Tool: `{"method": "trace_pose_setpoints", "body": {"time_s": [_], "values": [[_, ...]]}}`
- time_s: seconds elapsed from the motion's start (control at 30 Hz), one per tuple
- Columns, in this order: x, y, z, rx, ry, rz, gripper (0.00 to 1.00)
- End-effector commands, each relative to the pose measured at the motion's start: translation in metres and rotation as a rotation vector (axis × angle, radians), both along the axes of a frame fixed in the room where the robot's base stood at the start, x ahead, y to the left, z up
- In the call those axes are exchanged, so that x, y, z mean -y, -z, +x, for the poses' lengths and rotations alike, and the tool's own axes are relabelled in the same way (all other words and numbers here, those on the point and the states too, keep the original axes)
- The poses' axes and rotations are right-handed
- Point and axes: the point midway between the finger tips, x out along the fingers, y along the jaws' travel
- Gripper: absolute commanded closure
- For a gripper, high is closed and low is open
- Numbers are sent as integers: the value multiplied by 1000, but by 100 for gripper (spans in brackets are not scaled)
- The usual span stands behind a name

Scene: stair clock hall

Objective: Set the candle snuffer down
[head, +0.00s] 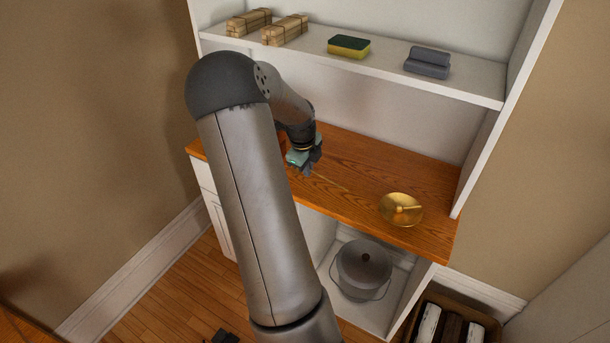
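My gripper (308,168) is low over the left part of the wooden counter (375,180), partly hidden by my arm. A thin brass-coloured rod (330,182), which looks like the candle snuffer's handle, runs from beside the fingertips toward the right. Its other end and the snuffer's cup cannot be made out. I cannot tell whether the fingers are closed on the rod, or whether it touches the counter. A round brass dish (388,217) with a small brass piece in its middle stands on the counter to the right, apart from my gripper.
A shelf (385,72) above the counter holds tied wooden bundles (285,30), a green and yellow sponge (349,46) and a grey rolled item (428,62). The counter between gripper and dish is clear.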

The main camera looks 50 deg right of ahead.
Motion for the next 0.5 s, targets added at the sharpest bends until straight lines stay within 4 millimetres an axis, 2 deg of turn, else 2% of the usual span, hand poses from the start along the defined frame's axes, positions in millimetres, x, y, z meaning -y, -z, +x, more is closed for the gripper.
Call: {"method": "trace_pose_setpoints", "body": {"time_s": [0.17, 0.4, 0.5], "values": [[2, 9, 7, 0, 1, -1, 100], [2, 42, 9, 0, 2, 0, 100], [2, 42, 10, 2, 2, -1, 100]]}}
